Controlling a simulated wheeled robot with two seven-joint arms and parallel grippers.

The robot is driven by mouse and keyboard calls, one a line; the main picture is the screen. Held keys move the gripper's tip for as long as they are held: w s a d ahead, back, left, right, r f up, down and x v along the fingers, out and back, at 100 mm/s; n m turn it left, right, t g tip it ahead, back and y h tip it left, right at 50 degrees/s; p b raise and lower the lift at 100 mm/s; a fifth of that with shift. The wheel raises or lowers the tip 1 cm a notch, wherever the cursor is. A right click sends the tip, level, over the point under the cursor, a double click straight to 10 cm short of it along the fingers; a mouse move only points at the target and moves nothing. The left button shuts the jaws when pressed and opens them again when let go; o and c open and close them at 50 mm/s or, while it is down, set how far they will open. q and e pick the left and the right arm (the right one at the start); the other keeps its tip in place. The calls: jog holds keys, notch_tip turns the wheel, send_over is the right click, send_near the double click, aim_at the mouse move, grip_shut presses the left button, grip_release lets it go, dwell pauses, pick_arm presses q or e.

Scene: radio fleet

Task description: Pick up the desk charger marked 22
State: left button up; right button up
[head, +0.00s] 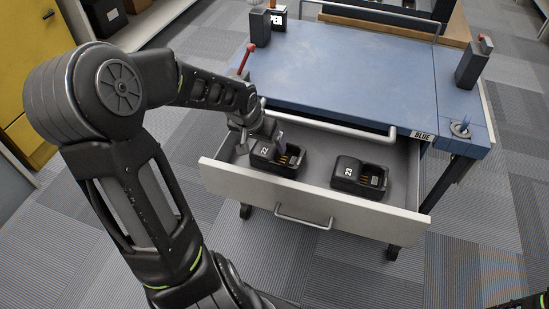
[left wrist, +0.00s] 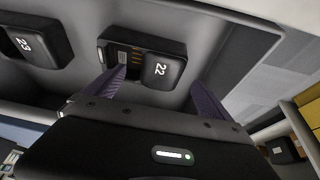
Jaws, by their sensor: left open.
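The black desk charger marked 22 (head: 290,161) lies in the left part of the open drawer (head: 316,209). It also shows in the left wrist view (left wrist: 145,57), with its white number and metal contacts visible. My left gripper (head: 266,136) is over the drawer at this charger and hides part of it in the head view. In the left wrist view its two fingers (left wrist: 158,84) are apart, with the charger ahead of and between the tips and nothing visibly gripped. My right gripper is not in view.
A second black charger, marked 23 (head: 360,176), lies to the right in the same drawer. The blue cart top (head: 350,65) and its rail (head: 330,126) are behind the drawer. A handheld radio (head: 473,64) stands at the cart's right. Yellow cabinets (head: 32,55) are at far left.

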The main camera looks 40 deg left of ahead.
aim_at(265, 147)
pick_arm(q)
jog(key=b+x, duration=0.2)
jog(key=x, duration=0.3)
jog(key=shift+w+a+f+b, duration=0.1)
jog(key=shift+a+b, duration=0.1)
jog(key=shift+b, duration=0.2)
jog(key=shift+c, duration=0.5)
jog(key=c, duration=1.7)
jog(key=shift+r, duration=0.25)
